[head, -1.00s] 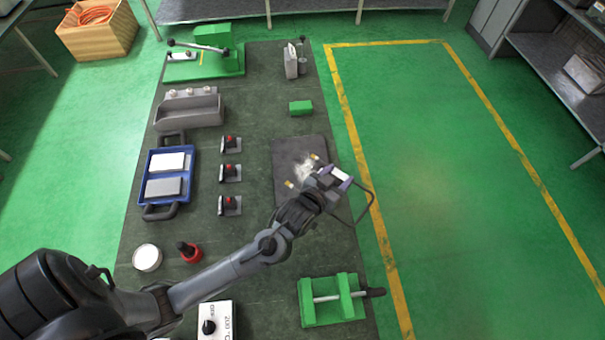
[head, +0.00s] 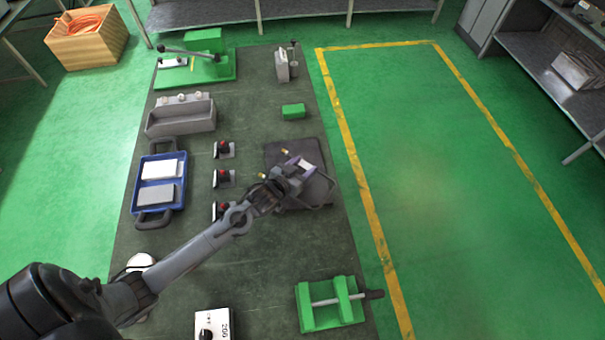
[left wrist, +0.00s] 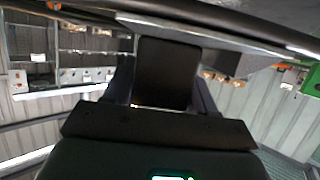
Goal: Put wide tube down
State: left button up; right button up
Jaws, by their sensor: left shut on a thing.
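The wide tube (head: 328,192) is a thin dark bent loop with brass-coloured ends at its left side. My left gripper (head: 298,170) is shut on it, over the dark square mat (head: 283,156) on the workbench. The gripper hides part of the tube, and I cannot tell whether the tube touches the mat. In the left wrist view a dark tube (left wrist: 225,28) crosses the top, just past the gripper's dark body. My right gripper is not in view.
The workbench (head: 255,255) holds a green vise (head: 322,318) at the front, a green block (head: 293,111) behind the mat, red-knobbed fixtures (head: 223,178) and a blue tray (head: 139,188) to the left. A white control box (head: 213,322) stands at the front.

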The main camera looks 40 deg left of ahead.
pick_arm(q)
jog(key=shift+f, duration=1.75)
jog(key=shift+f, duration=0.15)
jog(key=o, duration=1.4)
jog(key=shift+c, duration=0.2)
